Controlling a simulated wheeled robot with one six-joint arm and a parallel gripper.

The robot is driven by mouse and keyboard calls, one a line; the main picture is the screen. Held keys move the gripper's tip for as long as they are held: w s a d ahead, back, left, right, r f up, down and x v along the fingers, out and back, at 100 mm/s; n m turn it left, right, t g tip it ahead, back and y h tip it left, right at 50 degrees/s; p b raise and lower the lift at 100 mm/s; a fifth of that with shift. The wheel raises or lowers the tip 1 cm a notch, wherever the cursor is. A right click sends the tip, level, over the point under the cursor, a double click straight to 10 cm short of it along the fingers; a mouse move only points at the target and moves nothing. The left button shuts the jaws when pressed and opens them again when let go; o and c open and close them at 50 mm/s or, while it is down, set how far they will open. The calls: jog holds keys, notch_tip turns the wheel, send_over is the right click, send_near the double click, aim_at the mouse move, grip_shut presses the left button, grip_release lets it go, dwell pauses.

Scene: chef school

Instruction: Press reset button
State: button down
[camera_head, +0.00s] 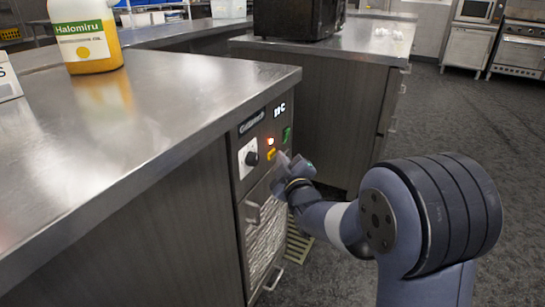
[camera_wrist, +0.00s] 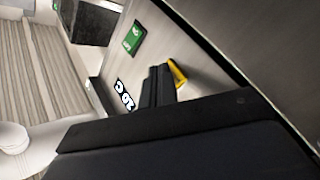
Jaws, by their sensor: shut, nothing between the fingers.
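The control panel (camera_head: 262,137) is on the front of a metal counter unit. It carries a yellow button (camera_head: 271,154), a small lit red-orange light (camera_head: 270,141) above it, a green switch (camera_head: 286,134) to the right and a black knob (camera_head: 252,158) on a white plate. No reset label is readable. My gripper (camera_head: 281,158) is shut and empty, just right of the yellow button. In the wrist view its fingers (camera_wrist: 160,84) partly cover the yellow button (camera_wrist: 177,73); I cannot tell whether they touch. The green switch (camera_wrist: 134,37) is clear of them.
A digital display (camera_head: 279,110) sits above the buttons. Below the panel are a handle (camera_head: 253,212) and a mesh-like front (camera_head: 265,240). The steel countertop (camera_head: 170,95) overhangs the panel. A yellow bottle (camera_head: 86,40) stands on it. Open floor (camera_head: 460,120) lies to the right.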

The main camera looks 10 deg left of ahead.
jog(key=shift+w+a, duration=0.15)
jog(key=shift+a, duration=0.3)
dwell(0.6)
dwell(0.4)
jog(key=shift+s+d+b, duration=0.3)
jog(key=shift+d+b, duration=0.3)
jog(key=shift+d, duration=0.2)
jog(key=d, duration=0.1)
jog(key=s+d, duration=0.1)
jog(key=d, duration=0.1)
jog(key=d+b, duration=0.1)
jog(key=shift+s+d, duration=0.35)
dwell(0.3)
jog(key=p, duration=0.1)
jog(key=a+p, duration=0.1)
jog(key=p, duration=0.1)
jog(key=shift+w+r+p, duration=0.25)
jog(key=shift+p, duration=0.05)
